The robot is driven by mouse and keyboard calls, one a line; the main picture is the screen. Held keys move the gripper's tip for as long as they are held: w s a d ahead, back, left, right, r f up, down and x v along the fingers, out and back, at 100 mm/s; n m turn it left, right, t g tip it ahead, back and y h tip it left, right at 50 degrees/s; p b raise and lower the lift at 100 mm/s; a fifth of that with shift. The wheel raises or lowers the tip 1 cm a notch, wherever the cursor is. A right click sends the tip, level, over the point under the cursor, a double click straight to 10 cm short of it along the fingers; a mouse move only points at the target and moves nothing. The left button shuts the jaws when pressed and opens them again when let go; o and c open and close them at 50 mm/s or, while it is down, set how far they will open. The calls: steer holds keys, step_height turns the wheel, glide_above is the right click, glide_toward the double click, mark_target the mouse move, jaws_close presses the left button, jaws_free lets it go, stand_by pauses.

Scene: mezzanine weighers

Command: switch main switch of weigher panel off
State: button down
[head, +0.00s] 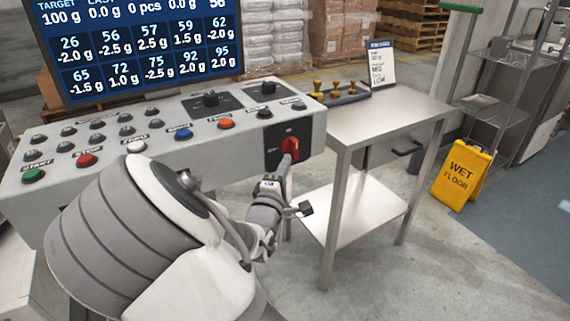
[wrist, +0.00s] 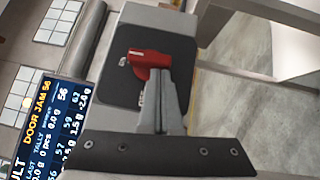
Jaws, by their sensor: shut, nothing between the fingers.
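The main switch is a red rotary knob (head: 291,148) on a black plate (head: 275,136) at the right end of the weigher panel's front face (head: 312,138). In the wrist view the red knob (wrist: 146,58) sits on its black plate (wrist: 180,50), with a small pale mark to its left. My gripper (head: 284,163) is shut and empty, its fingertips at the knob. In the wrist view the closed fingertips (wrist: 158,75) overlap the knob's edge. I cannot tell whether they press on it. The fingers hide part of the knob and plate.
A screen (head: 140,45) stands behind the panel's buttons. A steel table (head: 400,112) with stamps and a sign stands close on the right. A yellow wet-floor sign (head: 463,175) stands farther right. Open floor lies in front of the table.

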mark_target(295, 159)
steer(key=shift+d+f+n+t, duration=0.1)
steer(key=shift+f+n+t, duration=0.1)
steer(key=shift+n+t, duration=0.2)
steer(key=n+t, duration=0.1)
steer(key=f+n+t+y+b, duration=0.1)
steer(key=n, duration=0.1)
steer(key=w+d+n+t+y+b, duration=0.1)
steer(key=n, duration=0.1)
steer(key=shift+d+f+t, duration=0.1)
steer(key=shift+f+t, duration=0.2)
steer(key=shift+t, duration=0.1)
steer(key=shift+w+d+b, duration=0.2)
steer(key=shift+d+b, duration=0.1)
steer(key=shift+b, duration=0.05)
steer(key=shift+w+d+n+t+y+b, duration=0.25)
steer(key=shift+w+d+n+y+b, duration=0.1)
steer(key=shift+d+n, duration=0.25)
steer(key=shift+w+d+n+t+y+b, duration=0.25)
steer(key=shift+w+d+n, duration=0.15)
steer(key=shift+n, duration=0.2)
steer(key=shift+d+r, duration=0.1)
steer(key=shift+d, duration=0.15)
